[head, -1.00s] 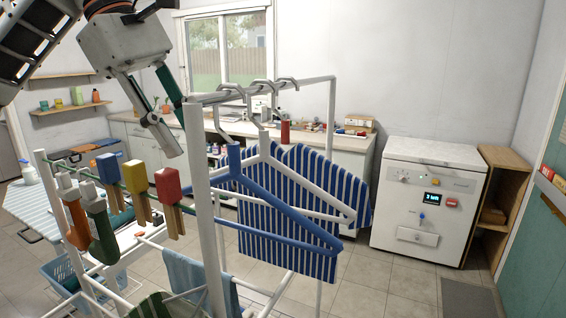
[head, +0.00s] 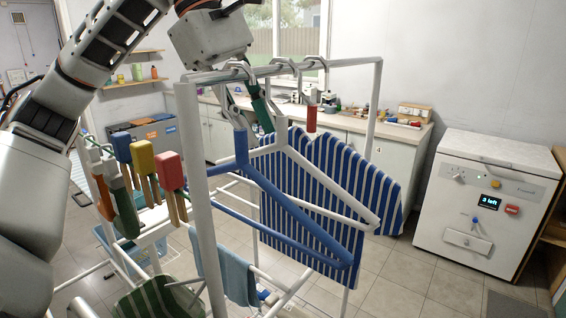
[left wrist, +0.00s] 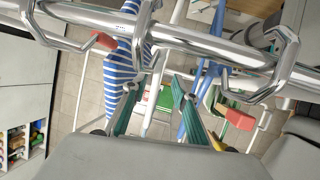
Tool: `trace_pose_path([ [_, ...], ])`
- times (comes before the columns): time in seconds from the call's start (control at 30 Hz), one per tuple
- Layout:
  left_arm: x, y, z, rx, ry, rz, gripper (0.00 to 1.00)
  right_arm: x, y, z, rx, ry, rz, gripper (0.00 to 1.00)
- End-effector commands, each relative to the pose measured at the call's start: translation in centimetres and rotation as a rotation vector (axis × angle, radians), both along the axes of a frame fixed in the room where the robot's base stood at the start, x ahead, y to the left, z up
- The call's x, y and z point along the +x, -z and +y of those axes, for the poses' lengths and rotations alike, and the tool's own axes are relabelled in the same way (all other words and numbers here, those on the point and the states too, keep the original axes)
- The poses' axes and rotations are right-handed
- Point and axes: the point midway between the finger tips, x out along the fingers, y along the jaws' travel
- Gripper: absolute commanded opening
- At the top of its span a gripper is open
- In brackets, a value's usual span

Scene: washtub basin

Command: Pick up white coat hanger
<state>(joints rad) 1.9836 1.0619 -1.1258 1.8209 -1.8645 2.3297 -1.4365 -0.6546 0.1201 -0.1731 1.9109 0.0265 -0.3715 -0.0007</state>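The white coat hanger (head: 330,190) hangs from the rail (head: 300,66) of a white rack, between a blue hanger (head: 290,218) and a blue-and-white striped cloth (head: 325,165). My left gripper (head: 252,122) is at the hanger necks, just below the rail, its fingers pointing down. In the left wrist view its two green-padded fingers (left wrist: 158,92) are apart. The white hanger (left wrist: 153,105) shows between them there, and the blue hanger (left wrist: 190,115) is close to the right finger. I cannot tell whether either finger touches a hanger. My right gripper is not in view.
Coloured pegs (head: 170,172) hang on a line left of the rack's front post (head: 200,210). A light-blue towel (head: 238,268) hangs low. A counter (head: 395,135) stands behind, and a white machine (head: 480,205) at the right. The floor between rack and machine is clear.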

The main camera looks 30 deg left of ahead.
Motion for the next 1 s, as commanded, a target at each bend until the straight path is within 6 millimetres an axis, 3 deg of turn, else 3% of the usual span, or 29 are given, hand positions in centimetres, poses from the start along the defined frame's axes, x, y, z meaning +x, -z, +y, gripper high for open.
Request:
trace_pose_path([
  [0.3, 0.9, 3.8, -1.7, 0.001, 0.001, 0.002, 0.28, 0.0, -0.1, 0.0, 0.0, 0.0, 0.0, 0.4],
  [0.6, 1.0, 4.3, -2.0, 0.0, 0.0, 0.0, 0.28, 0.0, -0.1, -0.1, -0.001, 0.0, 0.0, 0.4],
  [0.63, 1.0, 4.3, -2.0, 0.0, 0.0, 0.0, 0.26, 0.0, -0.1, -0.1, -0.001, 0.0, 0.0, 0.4],
  [0.73, 1.0, 4.3, -2.0, 0.0, 0.0, 0.0, 0.0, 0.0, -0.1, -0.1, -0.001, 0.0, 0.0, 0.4],
  [1.0, 1.0, 4.2, -2.0, 0.0, 0.001, 0.0, 0.0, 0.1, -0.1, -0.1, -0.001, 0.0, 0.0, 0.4],
])
